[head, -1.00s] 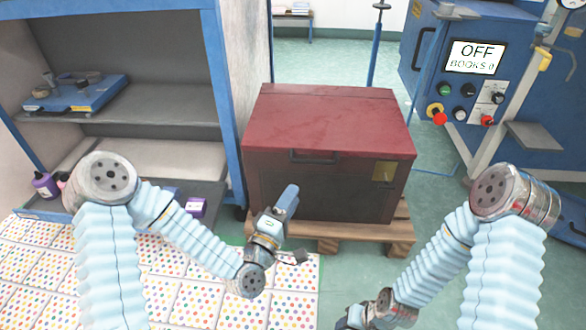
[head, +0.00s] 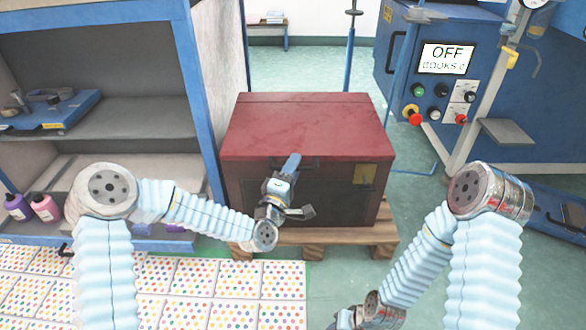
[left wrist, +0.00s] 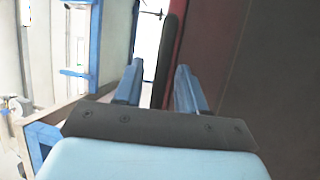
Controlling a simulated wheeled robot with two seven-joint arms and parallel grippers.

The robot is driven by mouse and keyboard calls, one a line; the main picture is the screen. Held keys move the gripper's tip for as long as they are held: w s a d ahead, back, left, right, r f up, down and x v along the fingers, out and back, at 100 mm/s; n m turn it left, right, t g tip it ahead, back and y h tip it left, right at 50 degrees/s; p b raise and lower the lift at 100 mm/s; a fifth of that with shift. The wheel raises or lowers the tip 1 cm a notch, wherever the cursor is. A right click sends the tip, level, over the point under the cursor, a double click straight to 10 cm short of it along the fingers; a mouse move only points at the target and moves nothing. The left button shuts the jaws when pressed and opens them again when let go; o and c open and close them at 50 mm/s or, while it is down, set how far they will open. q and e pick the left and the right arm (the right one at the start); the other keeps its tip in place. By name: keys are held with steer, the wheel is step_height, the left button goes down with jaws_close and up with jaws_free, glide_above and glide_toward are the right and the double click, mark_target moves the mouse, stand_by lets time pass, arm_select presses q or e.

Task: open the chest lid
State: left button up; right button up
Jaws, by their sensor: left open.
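The chest has a closed dark red lid (head: 305,120) and a dark body (head: 340,205), and stands on a wooden pallet (head: 370,238). A dark handle (head: 311,165) is on the lid's front edge, partly hidden by my left gripper (head: 292,160). In the left wrist view, my left gripper (left wrist: 157,85) is open, with a dark bar that looks like the handle (left wrist: 164,60) between its fingers. I cannot tell whether they touch. My right gripper (head: 342,320) is low at the bottom edge, away from the chest and partly cut off.
A blue-framed shelf (head: 195,100) stands close to the chest's left. A blue machine (head: 450,100) with an OFF screen is at the right. Dotted sheets (head: 235,280) cover the floor at front left.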

arm_select(q)
jaws_close()
steer(key=shift+r, duration=0.1)
arm_select(e)
steer(key=shift+r, duration=0.1)
